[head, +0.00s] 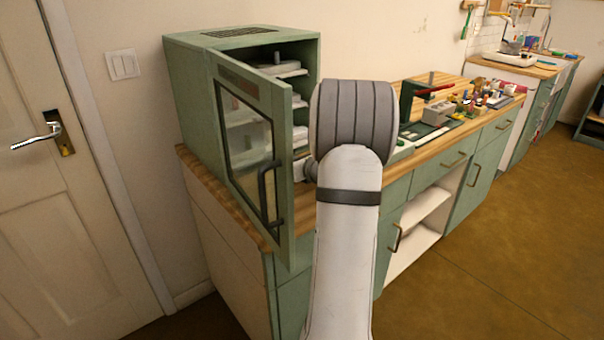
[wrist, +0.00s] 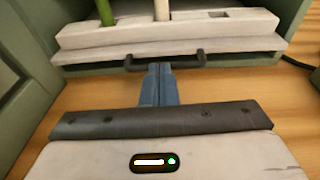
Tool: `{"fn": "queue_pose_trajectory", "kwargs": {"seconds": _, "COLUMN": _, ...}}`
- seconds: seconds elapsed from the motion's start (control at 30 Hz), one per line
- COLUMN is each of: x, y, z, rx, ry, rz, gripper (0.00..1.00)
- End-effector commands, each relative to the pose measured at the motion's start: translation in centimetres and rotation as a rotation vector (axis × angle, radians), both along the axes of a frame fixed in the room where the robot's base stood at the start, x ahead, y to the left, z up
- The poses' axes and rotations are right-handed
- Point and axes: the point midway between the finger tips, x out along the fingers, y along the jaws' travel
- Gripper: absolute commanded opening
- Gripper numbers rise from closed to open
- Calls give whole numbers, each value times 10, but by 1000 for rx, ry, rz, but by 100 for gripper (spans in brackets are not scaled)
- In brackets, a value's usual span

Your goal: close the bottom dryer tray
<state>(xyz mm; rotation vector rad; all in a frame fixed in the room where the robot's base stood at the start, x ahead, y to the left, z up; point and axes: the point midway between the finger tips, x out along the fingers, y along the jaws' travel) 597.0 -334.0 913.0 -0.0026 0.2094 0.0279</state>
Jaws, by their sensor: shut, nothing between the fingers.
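The green dryer (head: 245,110) stands on the wooden counter with its glass door (head: 250,150) swung open. Several pale trays show inside it. In the wrist view a white tray (wrist: 110,58) low in the dryer, seemingly the bottom one, has a dark handle (wrist: 190,61). A pale block (wrist: 190,30) with a green stick and a cream stick rests on it. My gripper (wrist: 160,68) is shut and empty, its blue fingertips at the middle of the handle. I cannot tell whether they touch it. In the head view my arm hides the gripper.
The open door juts forward on the left, close to my arm. The wooden counter (wrist: 225,90) is bare under the gripper. A dark cable (wrist: 297,63) lies at the right in the wrist view. Jars and tools (head: 480,100) crowd the counter farther right.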

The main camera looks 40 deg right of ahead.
Motion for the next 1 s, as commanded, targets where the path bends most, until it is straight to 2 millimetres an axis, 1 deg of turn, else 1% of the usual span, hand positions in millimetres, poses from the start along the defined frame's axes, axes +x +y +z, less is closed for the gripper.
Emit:
{"fn": "queue_pose_trajectory", "kwargs": {"seconds": 0.03, "x": 11, "y": 0, "z": -2, "rx": -1, "ry": -1, "rz": 1, "gripper": 0}}
{"fn": "queue_pose_trajectory", "kwargs": {"seconds": 0.2, "x": 38, "y": -3, "z": -1, "rx": -1, "ry": -1, "rz": -6, "gripper": 0}}
{"fn": "queue_pose_trajectory", "kwargs": {"seconds": 0.4, "x": 55, "y": -5, "z": -1, "rx": 0, "ry": 0, "rz": -10, "gripper": 0}}
{"fn": "queue_pose_trajectory", "kwargs": {"seconds": 0.6, "x": 61, "y": -6, "z": 2, "rx": -1, "ry": -3, "rz": -10, "gripper": 0}}
{"fn": "queue_pose_trajectory", "kwargs": {"seconds": 1.0, "x": 61, "y": -5, "z": 5, "rx": -2, "ry": -9, "rz": -10, "gripper": 0}}
